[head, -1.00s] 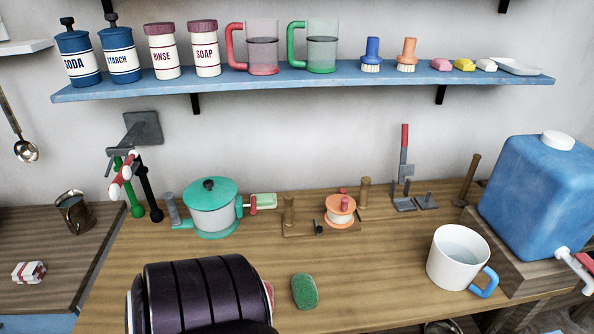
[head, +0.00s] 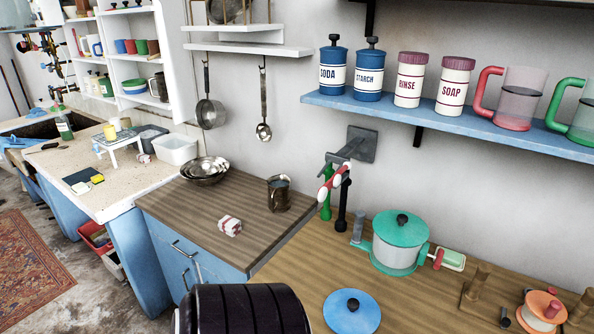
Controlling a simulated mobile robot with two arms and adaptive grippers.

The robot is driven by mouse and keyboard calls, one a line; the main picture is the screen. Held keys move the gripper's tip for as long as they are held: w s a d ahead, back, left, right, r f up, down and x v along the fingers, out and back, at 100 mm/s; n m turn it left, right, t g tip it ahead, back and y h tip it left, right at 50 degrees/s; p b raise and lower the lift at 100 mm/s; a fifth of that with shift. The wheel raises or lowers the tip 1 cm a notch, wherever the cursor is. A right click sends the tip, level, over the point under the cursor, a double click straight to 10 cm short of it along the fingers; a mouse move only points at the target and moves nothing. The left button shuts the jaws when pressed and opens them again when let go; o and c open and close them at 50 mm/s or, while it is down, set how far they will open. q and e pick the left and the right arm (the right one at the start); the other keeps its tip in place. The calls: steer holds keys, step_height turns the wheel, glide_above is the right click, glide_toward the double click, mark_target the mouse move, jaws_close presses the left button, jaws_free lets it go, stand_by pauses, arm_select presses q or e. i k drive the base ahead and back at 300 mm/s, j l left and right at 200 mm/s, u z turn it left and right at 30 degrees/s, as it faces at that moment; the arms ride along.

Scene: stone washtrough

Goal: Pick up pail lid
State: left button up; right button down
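A round blue lid (head: 352,312) with a dark knob lies on the wooden counter at the bottom of the head view, right of a dark ribbed part of my own body. I take it for the pail lid; no open pail shows near it. A teal pot (head: 394,258) with its own teal lid (head: 400,229) stands farther back on the same counter. Neither gripper shows in the view.
The wooden counter (head: 300,270) has bare room between the blue lid and the teal pot. Taps (head: 335,185) stick out from the wall behind. A darker worktop (head: 190,205) at left holds a metal jug (head: 279,193) and a small striped bundle (head: 230,226). A shelf (head: 450,125) hangs above.

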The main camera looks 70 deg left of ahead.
mark_target(346, 311)
steer(key=u, duration=1.75)
steer(key=z, duration=1.95)
steer(key=k+j+u, duration=0.1)
steer(key=u, duration=0.3)
steer(key=k+j+u, duration=0.1)
steer(key=u, duration=0.25)
steer(key=j+u, duration=0.5)
steer(key=u, duration=0.25)
steer(key=k, duration=0.05)
